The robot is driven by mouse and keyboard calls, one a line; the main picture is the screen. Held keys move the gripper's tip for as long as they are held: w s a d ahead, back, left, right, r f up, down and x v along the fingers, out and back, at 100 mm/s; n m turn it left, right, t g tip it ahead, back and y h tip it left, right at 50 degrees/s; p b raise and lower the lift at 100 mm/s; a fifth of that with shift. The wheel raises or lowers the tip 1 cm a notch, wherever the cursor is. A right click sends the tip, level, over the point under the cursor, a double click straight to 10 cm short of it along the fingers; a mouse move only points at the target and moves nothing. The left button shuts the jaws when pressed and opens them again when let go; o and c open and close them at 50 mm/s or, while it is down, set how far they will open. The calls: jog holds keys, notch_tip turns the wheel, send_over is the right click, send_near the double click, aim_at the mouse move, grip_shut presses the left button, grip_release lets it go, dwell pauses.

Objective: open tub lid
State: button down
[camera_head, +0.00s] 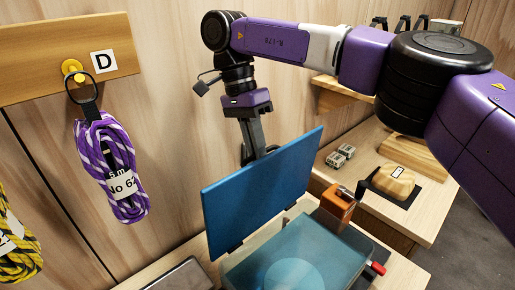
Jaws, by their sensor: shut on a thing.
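The tub (305,262) stands on a wooden bench at the bottom centre, with a see-through blue-green body and a pale round shape inside. Its blue lid (262,190) stands up steeply at the tub's far left side, tilted away from the opening. My gripper (256,152) reaches down behind the lid's upper edge and is shut on the lid, as far as I can see. The fingertips are partly hidden behind the lid.
A purple rope coil (112,170) hangs from a peg on board D at left. A yellow-black rope (14,240) hangs lower left. An orange block (337,203) stands beside the tub; a wooden hold (393,182) lies on a black mat at right. A grey tray (182,275) lies left of the tub.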

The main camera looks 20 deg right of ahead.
jog(key=c, duration=1.5)
grip_release()
jog(key=shift+f, duration=0.3)
jog(key=shift+r, duration=0.15)
jog(key=v, duration=0.7)
jog(key=shift+w+r, duration=0.15)
jog(key=shift+r, duration=0.2)
jog(key=shift+a, duration=0.1)
